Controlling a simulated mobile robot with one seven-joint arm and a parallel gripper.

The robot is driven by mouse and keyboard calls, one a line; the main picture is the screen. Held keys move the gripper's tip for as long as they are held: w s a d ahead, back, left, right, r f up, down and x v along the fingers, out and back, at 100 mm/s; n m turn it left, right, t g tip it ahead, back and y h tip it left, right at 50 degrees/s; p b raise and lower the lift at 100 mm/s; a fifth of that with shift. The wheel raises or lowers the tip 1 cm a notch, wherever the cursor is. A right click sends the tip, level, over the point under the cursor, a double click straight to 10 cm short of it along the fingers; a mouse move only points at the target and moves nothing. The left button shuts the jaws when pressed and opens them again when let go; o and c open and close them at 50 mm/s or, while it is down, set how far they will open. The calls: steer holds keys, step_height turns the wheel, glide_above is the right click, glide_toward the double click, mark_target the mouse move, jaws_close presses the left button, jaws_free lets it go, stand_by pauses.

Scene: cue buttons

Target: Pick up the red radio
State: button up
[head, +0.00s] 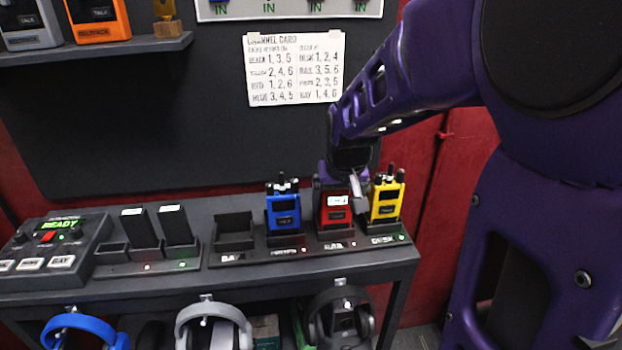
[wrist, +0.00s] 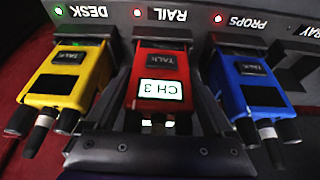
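The red radio (head: 336,217) stands upright in the dock slot labelled RAIL, between a blue and a yellow radio. In the wrist view the red radio (wrist: 160,68) has a lit screen reading CH 3. My gripper (head: 342,182) is at the top of the red radio and hides its antenna end in the head view. In the wrist view my gripper (wrist: 163,105) has a dark finger close along each side of the red radio. Whether the fingers press on it or stand slightly apart is not clear.
The blue radio (head: 284,212) and the yellow radio (head: 386,199) stand close on either side. An empty dock slot (head: 234,231) is to the left. A console (head: 52,243) reads READY. Headphones (head: 214,325) hang below the shelf edge. A channel card (head: 295,68) is on the wall.

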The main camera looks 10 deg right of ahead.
steer(key=c, duration=1.1)
